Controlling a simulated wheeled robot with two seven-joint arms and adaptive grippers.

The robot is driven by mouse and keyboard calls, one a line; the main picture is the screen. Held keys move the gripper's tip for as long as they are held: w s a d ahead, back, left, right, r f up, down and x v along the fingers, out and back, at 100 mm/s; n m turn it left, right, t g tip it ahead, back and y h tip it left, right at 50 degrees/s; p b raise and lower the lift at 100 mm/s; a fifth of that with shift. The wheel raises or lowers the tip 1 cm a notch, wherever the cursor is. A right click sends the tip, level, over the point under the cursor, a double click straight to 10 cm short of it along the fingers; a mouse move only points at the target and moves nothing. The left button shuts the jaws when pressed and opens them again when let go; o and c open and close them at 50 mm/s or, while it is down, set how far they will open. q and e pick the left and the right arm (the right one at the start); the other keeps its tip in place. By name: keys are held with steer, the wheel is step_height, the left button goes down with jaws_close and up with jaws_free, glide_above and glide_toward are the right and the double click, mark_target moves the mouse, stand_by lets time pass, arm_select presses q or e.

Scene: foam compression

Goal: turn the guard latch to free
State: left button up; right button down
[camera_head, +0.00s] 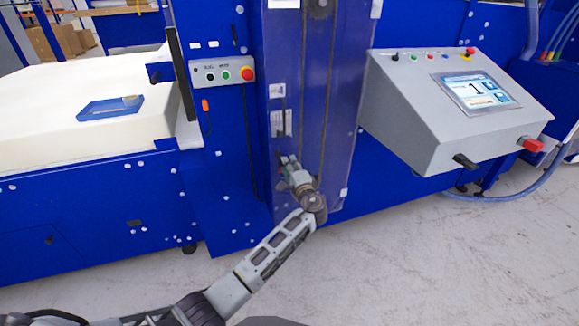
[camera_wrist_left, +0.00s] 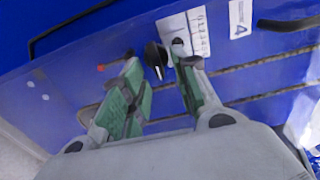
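The guard latch looks like a small black knob (camera_wrist_left: 155,58) on the blue machine front, beside a white marked plate (camera_wrist_left: 198,32). In the left wrist view it shows between the tips of my left gripper (camera_wrist_left: 156,68). The gripper's green-padded fingers are apart, one on each side of the knob, with no clear contact. In the head view my left gripper (camera_head: 289,163) reaches up to the blue guard panel (camera_head: 343,110), just below the white plate (camera_head: 281,123). The knob cannot be made out there. My right gripper is not in view.
A grey control box (camera_head: 420,120) with a screen (camera_head: 476,92) juts out at the right. A button box (camera_head: 223,74) with a red stop button is left of the guard. A cream foam block (camera_head: 60,120) lies at the left. The floor in front is clear.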

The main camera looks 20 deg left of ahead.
arm_select(q)
steer(key=v, duration=0.7)
steer(key=shift+f, duration=0.1)
stand_by(0.5)
